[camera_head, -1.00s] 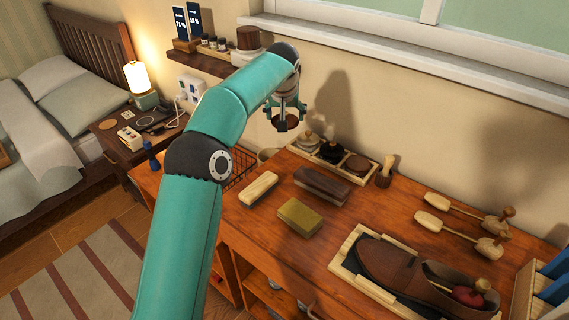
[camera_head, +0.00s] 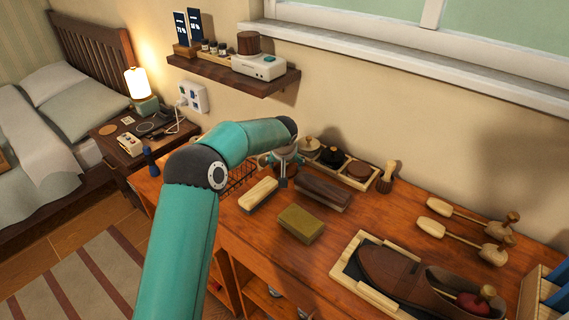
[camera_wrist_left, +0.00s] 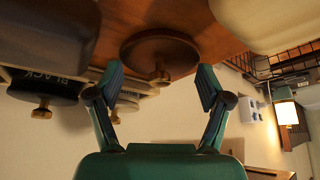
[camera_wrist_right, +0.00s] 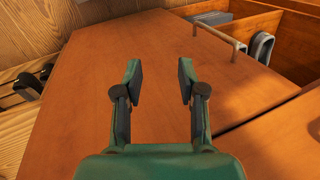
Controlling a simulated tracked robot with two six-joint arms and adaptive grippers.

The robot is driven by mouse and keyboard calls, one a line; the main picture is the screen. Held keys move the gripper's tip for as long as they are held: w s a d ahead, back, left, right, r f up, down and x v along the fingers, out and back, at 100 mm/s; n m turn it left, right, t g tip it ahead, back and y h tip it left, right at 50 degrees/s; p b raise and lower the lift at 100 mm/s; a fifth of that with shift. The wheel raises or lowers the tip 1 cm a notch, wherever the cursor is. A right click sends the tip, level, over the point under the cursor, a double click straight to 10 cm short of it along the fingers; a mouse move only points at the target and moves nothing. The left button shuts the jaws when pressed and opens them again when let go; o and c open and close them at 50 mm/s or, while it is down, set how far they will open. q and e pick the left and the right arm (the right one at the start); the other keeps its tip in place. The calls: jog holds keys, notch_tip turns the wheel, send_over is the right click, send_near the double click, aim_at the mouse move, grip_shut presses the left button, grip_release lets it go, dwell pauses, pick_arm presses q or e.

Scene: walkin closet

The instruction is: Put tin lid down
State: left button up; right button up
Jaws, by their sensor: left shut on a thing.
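The tin lid (camera_wrist_left: 148,45), a round brown disc with a small knob, shows in the left wrist view close to the wooden tabletop. In the head view my left gripper (camera_head: 284,172) is low over the dresser, left of the tin tray (camera_head: 375,181). Whether the lid touches the top I cannot tell. An open brown tin (camera_head: 358,170) is in the tray. My right gripper (camera_wrist_right: 160,80) is open and empty above a wooden surface.
Tins with knobbed lids, one black (camera_head: 333,154), fill the tray's left side. A pale brush (camera_head: 258,194), a dark brush (camera_head: 324,191) and an olive block (camera_head: 301,223) lie in front. A shoe (camera_head: 400,275) and shoe trees (camera_head: 455,240) are at the right. A wire basket (camera_head: 240,178) stands behind.

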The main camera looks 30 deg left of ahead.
pick_arm(q)
jog(key=o, duration=0.8)
jog(key=shift+b+v, duration=0.85)
jog(key=shift+v, duration=5.2)
